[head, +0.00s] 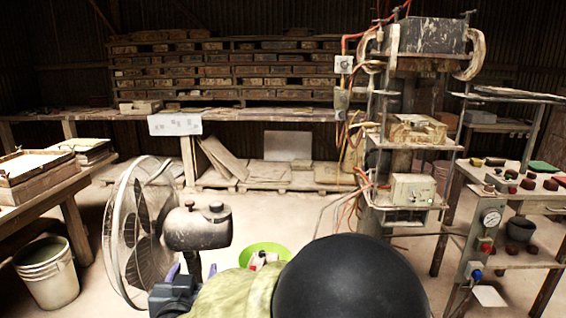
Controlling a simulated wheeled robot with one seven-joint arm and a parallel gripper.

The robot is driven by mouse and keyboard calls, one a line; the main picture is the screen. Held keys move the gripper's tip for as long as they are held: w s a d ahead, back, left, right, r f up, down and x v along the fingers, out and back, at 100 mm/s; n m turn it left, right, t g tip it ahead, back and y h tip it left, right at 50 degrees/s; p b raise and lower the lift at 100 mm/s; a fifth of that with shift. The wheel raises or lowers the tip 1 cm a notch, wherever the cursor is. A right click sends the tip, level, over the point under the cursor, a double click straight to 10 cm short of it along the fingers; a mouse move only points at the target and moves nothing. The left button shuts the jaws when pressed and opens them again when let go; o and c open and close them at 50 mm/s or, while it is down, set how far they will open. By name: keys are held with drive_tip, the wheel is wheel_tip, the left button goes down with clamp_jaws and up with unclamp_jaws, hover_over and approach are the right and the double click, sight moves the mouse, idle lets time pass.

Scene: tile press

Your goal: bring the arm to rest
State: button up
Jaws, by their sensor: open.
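My gripper (192,272) is low in the head view, left of centre, in front of the fan's stand. Its dark body and two purple fingertips show, set apart, with nothing seen between them. My arm (350,285) fills the bottom middle as a large black rounded part with an olive-green covering beside it, and hides the floor behind.
A standing fan (140,230) is close beyond my gripper. A green bowl (262,248) with red and white items sits behind my arm. A press (415,130) stands right of centre, a bucket (46,272) at left. Tables line both sides; the middle floor is partly clear.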

drive_tip(key=w+d+f+n+g+y, duration=0.25)
drive_tip(key=d+f+g, duration=0.5)
drive_tip(key=d, duration=0.75)
drive_tip(key=s+d+f+m+g+h, duration=0.1)
drive_tip(key=s+d+f+g+h, duration=0.2)
drive_tip(key=s+d, duration=0.45)
drive_tip(key=s+d+f+m+g+h, duration=0.1)
drive_tip(key=s+d+f+m+g, duration=0.15)
drive_tip(key=s+d+f, duration=0.55)
wheel_tip(320, 180, up, 23)
drive_tip(key=w+d+g+p, duration=0.1)
drive_tip(key=w+d+p, duration=0.1)
drive_tip(key=p, duration=1.9)
drive_tip(key=shift+d+n, duration=0.35)
drive_tip(key=shift+n, duration=0.05)
